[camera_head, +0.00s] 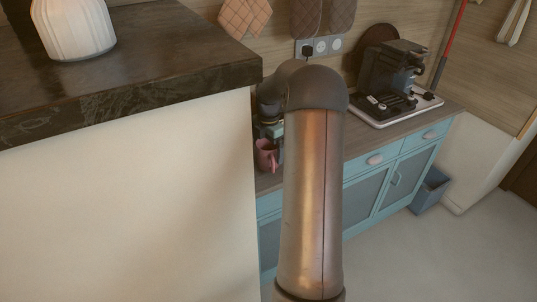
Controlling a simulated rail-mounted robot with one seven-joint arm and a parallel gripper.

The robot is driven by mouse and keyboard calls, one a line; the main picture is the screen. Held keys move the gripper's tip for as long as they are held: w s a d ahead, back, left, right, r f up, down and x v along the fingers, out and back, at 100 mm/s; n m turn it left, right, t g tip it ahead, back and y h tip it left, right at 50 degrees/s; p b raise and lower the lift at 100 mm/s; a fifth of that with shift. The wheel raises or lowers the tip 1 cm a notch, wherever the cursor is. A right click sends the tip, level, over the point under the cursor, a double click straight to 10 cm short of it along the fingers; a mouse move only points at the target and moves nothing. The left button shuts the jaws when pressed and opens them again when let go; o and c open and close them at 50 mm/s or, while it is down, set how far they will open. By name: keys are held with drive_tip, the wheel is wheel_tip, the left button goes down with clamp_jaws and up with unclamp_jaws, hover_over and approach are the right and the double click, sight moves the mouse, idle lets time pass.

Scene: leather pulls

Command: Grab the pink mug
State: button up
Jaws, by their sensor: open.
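The pink mug (264,156) stands on the wooden counter, just past the edge of the cream wall. Its handle shows on its right side, and my arm hides what lies to the right of it. My gripper (268,135) is right above the mug, pointing down, and is open. Its fingertips are small and partly hidden by my arm, so I cannot tell whether they touch the mug or stand around its rim.
The cream wall with a dark stone top (130,85) fills the left side and carries a white ribbed vase (73,28). A coffee machine (392,75) stands on a tray at the right of the wooden counter (366,140). A blue bin (430,190) is on the floor.

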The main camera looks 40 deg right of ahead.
drive_tip(key=shift+f, duration=0.6)
drive_tip(key=c, duration=1.3)
drive_tip(key=shift+o, duration=0.2)
drive_tip(key=shift+r, duration=0.1)
